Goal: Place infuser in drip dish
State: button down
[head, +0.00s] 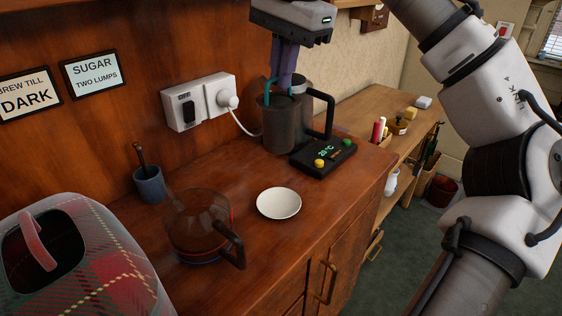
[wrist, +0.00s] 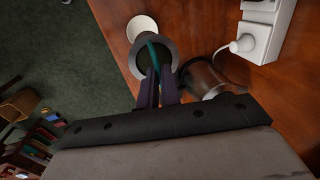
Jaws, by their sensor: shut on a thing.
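The infuser (head: 278,124) is a dark grey cylinder with an open top and a teal hoop handle. My gripper (head: 287,82) is shut on that handle from above, and the infuser hangs upright below the fingers. The wrist view shows the infuser's round rim (wrist: 169,47) and teal handle just beyond my gripper (wrist: 160,78). The drip dish (head: 279,203) is a small white round dish, empty, on the wooden counter, nearer than the infuser. It also shows in the wrist view (wrist: 141,25), partly covered by the infuser. I cannot tell whether the infuser's bottom touches the counter.
A kettle with a black handle (head: 329,112) stands close behind the infuser, by a black display base (head: 323,158). A glass teapot (head: 198,222) stands left of the dish. A blue cup (head: 149,186), plaid cosy (head: 90,270) and wall socket (head: 198,101) are farther left.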

aim_at(290, 102)
notch_tip(290, 102, down, 14)
jog(key=shift+r+b, duration=0.1)
jog(key=shift+b, duration=0.9)
jog(key=c, duration=2)
grip_release()
jog(key=shift+f, duration=0.2)
jog(key=o, duration=0.4)
jog(key=r, duration=0.4)
jog(key=s+d+r+p, duration=0.1)
jog(key=r, duration=0.3)
jog(key=r+p, duration=0.1)
jog(key=r, duration=0.3)
jog(key=shift+s+d, duration=0.3)
jog(key=shift+s, duration=0.05)
